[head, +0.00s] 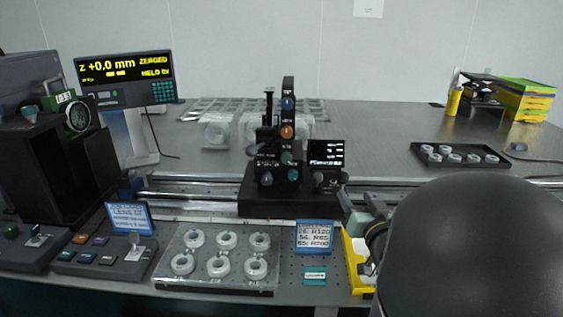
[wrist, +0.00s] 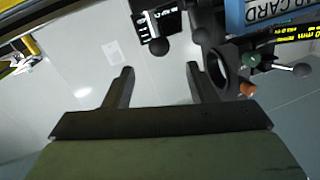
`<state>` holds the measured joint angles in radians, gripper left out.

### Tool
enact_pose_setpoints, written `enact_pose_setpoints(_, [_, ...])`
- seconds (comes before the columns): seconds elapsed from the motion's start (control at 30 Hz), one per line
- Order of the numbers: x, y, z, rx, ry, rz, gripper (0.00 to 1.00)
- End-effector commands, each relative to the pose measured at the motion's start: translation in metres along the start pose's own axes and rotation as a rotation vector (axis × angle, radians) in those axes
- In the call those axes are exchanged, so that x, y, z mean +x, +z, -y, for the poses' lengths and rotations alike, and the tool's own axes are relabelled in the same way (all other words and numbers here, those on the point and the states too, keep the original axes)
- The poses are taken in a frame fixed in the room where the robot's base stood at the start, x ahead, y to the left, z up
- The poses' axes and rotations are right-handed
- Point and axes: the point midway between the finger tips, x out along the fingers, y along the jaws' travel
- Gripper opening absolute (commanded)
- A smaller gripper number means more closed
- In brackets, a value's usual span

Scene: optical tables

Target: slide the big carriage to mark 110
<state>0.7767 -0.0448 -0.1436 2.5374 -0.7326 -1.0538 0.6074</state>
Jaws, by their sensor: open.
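The big carriage (head: 290,200) is a black block on the long rails (head: 190,196) near the middle of the head view. It bears a dark upright post with coloured knobs, and a small black screen (head: 326,153) stands at its right. The rail's scale marks are too small to read. My gripper (wrist: 160,72) is open and empty in the wrist view, with pale wall between its fingers. Dark knobs (wrist: 159,46) and a small screen show beyond the fingers there. In the head view my arm largely hides the gripper, right of the carriage.
A plate of white rings (head: 218,263) and a blue-framed card (head: 314,237) lie in front of the rails. A yellow bin (head: 355,262) is beside my arm. A display reading +0.0 mm (head: 126,80) stands at the left. My arm covers the rail's right part.

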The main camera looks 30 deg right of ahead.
Motion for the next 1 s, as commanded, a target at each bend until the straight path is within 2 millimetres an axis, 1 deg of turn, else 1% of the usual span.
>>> enact_pose_setpoints(0.03, [0.004,-0.008,0.002,0.004,-0.001,0.007,0.51])
enact_pose_setpoints(0.27, [0.015,-0.007,0.001,0.001,0.012,0.005,0.51])
enact_pose_setpoints(0.3, [0.027,-0.001,0.000,-0.004,0.008,0.000,0.51])
enact_pose_setpoints(0.5, [0.069,0.000,-0.001,-0.005,0.007,-0.002,0.51])
enact_pose_setpoints(0.6, [0.084,0.000,-0.001,-0.005,0.009,-0.001,0.51])
enact_pose_setpoints(0.7, [0.095,0.000,-0.001,-0.004,0.009,-0.002,0.51])
enact_pose_setpoints(0.83, [0.103,0.000,-0.001,-0.004,0.009,-0.002,0.51])
enact_pose_setpoints(1.0, [0.105,0.000,-0.001,-0.004,0.010,-0.001,0.51])
